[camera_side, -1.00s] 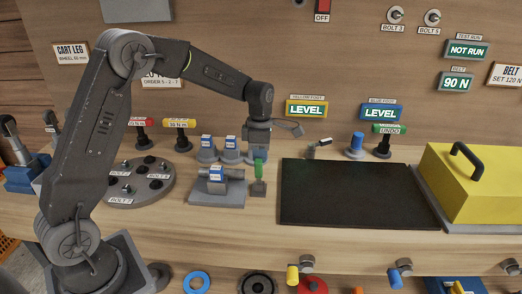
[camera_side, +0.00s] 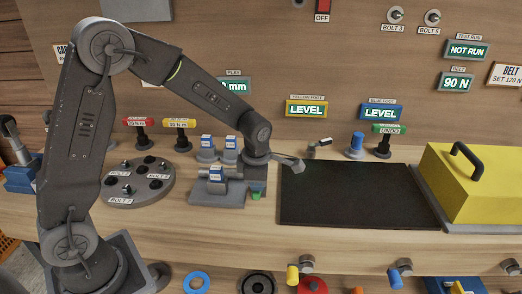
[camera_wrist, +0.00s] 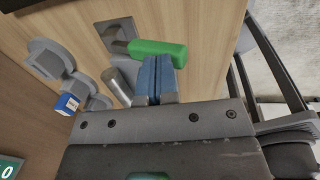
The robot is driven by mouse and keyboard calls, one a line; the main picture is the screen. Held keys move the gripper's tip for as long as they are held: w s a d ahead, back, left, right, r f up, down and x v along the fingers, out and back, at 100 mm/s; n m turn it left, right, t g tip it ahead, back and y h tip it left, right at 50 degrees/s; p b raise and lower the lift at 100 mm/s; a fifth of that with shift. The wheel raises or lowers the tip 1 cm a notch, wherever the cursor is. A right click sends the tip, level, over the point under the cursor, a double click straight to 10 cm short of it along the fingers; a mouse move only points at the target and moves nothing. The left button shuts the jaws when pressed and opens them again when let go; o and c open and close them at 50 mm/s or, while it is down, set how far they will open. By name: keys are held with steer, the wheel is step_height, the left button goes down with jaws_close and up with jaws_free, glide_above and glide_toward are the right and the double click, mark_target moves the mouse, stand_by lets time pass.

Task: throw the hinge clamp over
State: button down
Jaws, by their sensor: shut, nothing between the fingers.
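The hinge clamp's green handle (camera_wrist: 160,50) runs sideways from a grey bracket (camera_wrist: 118,32) in the wrist view. In the side view only a bit of the green (camera_side: 256,196) shows below my gripper (camera_side: 257,188), which hides the bracket. My gripper is shut and empty. Its blue fingertips (camera_wrist: 157,62) are right by the green handle in the wrist view; I cannot tell whether they touch it. A grey fixture (camera_side: 215,200) with a steel shaft and a blue-labelled cap stands just left of my gripper. The shaft also shows in the wrist view (camera_wrist: 118,84).
Two blue-labelled blocks (camera_side: 230,155) stand behind the fixture. A round bolt plate (camera_side: 138,195) is at left. A black mat (camera_side: 355,195) lies close on the right, then a yellow cover (camera_side: 470,185). The bench is bare in front of my gripper.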

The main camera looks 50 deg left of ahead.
steer(key=shift+s+d+f, duration=0.25)
steer(key=shift+s+f, duration=0.1)
steer(key=shift+f, duration=0.2)
steer(key=shift+d, duration=0.1)
steer(key=shift+w+r, duration=0.15)
steer(key=shift+r, duration=0.2)
steer(key=r, duration=0.4)
steer(key=shift+w+a+r, duration=0.3)
steer(key=s+d+r, duration=0.4)
steer(key=s+r, duration=0.1)
steer(key=shift+d+r, duration=0.3)
steer(key=shift+r, duration=0.1)
